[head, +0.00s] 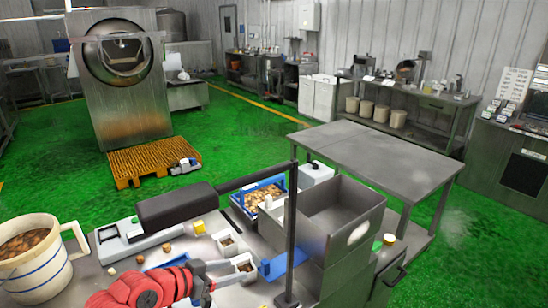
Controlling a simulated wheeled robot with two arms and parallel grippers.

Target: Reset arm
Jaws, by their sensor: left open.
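My left gripper (208,281) is at the bottom of the head view, at the end of my red arm segment. It is open above the grey worktable (150,255). No thing shows between its fingers. Small trays (232,243) with bits in them lie close beyond it, and a blue part (285,263) is to its right. I cannot tell whether it touches any of them. My right gripper is not in view.
A white bucket (40,270) of brown pieces stands at left. A black post with a crossbar (291,225) rises near a steel bin (340,218). Behind are a blue tray (258,197), a bare steel table (385,155), a drum machine (125,110) and open green floor.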

